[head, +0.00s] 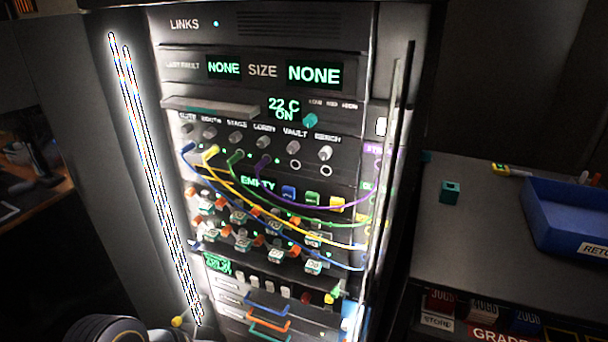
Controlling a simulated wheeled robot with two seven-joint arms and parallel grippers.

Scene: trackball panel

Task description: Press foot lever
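I cannot pick out a foot lever for certain; the foot of the rack is below the picture's lower edge. A small yellow knob (177,322) shows low at the left, beside the lower left corner of the equipment rack (270,150). A dark rounded part at the bottom left edge looks like my own arm or body. No gripper fingers of either arm can be made out.
The rack carries blue, yellow, green and purple cables (310,215) that hang across its front. A thin upright bar (405,130) stands at its right edge. At right, a grey table (475,235) holds a blue tray (570,215) and a teal block (450,191).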

